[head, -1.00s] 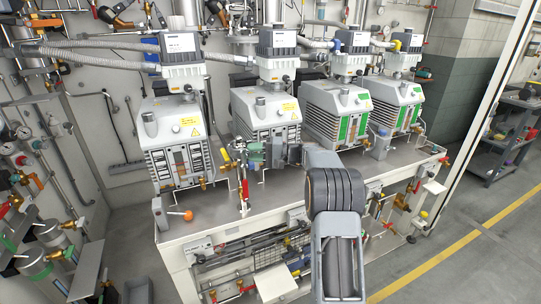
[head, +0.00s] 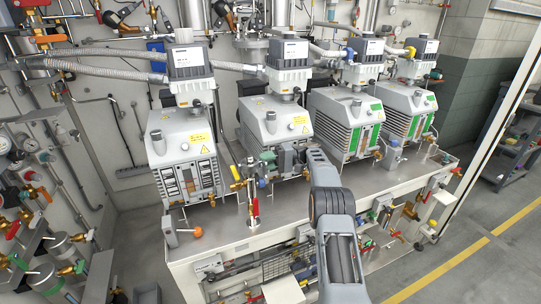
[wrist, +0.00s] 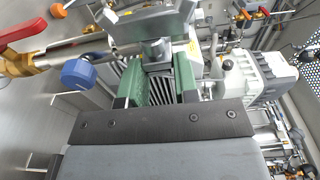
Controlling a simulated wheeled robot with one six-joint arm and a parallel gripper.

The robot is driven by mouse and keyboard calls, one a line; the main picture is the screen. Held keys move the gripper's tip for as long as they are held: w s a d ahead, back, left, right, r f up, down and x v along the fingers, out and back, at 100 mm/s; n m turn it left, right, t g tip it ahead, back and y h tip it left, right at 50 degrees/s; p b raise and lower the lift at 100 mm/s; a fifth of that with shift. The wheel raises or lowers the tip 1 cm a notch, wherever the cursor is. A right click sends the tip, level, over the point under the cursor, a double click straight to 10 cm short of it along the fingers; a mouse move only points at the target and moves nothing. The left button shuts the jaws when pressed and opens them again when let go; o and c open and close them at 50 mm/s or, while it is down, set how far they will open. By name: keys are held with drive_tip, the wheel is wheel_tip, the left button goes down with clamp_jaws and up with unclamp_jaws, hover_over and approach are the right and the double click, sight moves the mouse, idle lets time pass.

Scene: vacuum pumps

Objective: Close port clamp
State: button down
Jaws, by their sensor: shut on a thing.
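My gripper (head: 279,158) is at the front of the second pump from the left (head: 278,124), above the bench top. In the wrist view its two green fingers (wrist: 161,82) point forward and are closed around a grey metal part, which looks like the port clamp (wrist: 158,50). The fingers hide much of where they grip it. I cannot tell whether the clamp is fully closed. A blue knob (wrist: 84,73) is close to the left of the fingers, apart from them.
A valve with a red lever (wrist: 28,30) stands left of the blue knob. The leftmost pump (head: 185,155) and two green-fronted pumps (head: 350,125) stand on the grey bench (head: 215,225). An orange knob (head: 197,232) is at the bench's front left.

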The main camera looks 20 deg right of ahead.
drive_tip(key=shift+w+a+r+g, duration=0.1)
drive_tip(key=shift+w+a+g, duration=0.1)
drive_tip(key=shift+a+g, duration=0.1)
drive_tip(key=c, duration=1.2)
unclamp_jaws()
drive_tip(key=shift+o, duration=0.7)
drive_tip(key=shift+a, duration=0.2)
drive_tip(key=shift+o, duration=1)
drive_tip(key=shift+s+d, duration=0.1)
drive_tip(key=shift+d, duration=0.2)
